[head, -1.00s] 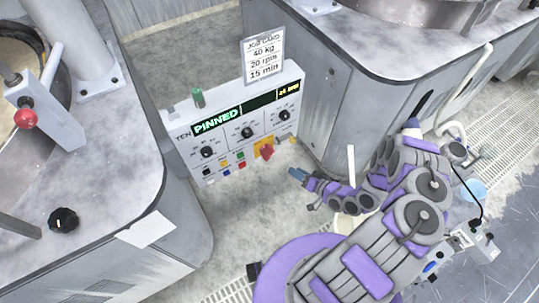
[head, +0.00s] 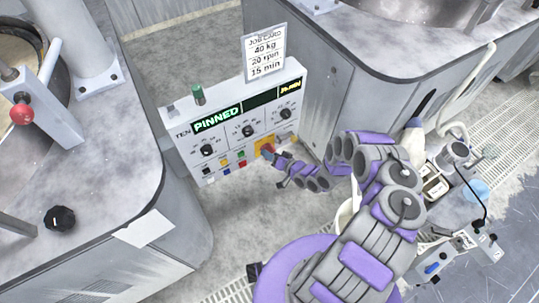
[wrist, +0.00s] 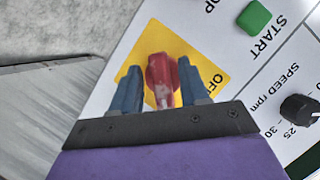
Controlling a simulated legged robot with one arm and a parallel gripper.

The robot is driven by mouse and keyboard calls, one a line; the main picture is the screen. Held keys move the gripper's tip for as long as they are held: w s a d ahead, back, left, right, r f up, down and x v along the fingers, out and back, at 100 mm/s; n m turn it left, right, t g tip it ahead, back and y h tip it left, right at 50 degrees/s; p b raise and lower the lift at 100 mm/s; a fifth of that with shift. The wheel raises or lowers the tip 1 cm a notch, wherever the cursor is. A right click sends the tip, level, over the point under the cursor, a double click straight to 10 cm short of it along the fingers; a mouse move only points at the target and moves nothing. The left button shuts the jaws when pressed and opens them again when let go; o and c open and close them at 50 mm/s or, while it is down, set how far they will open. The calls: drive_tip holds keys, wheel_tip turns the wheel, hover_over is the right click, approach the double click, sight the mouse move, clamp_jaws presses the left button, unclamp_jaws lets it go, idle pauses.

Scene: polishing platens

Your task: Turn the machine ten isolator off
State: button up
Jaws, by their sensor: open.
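The machine ten panel (head: 185,148) is a white upright control box marked TEN, with a green display reading PINNED. Its isolator is a red rotary handle on a yellow plate (head: 258,141) at the lower right of the panel. In the wrist view the red isolator handle (wrist: 161,78) lies between the two blue fingertips of my gripper (wrist: 160,90), and OFF is lettered at the right of the yellow plate (wrist: 190,40). My gripper (head: 270,153) is open around the handle. I cannot tell whether the fingers touch it. Part of the handle is hidden in the head view.
A green START button (wrist: 255,17) and a black speed knob (wrist: 300,108) sit close to the isolator. A job card (head: 265,52) stands on top of the panel. Grey machine cabinets stand left (head: 100,200) and right (head: 330,95).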

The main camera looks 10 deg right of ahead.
drive_tip(key=shift+w+a, duration=0.15)
drive_tip(key=shift+f, duration=0.1)
clamp_jaws()
idle(0.3)
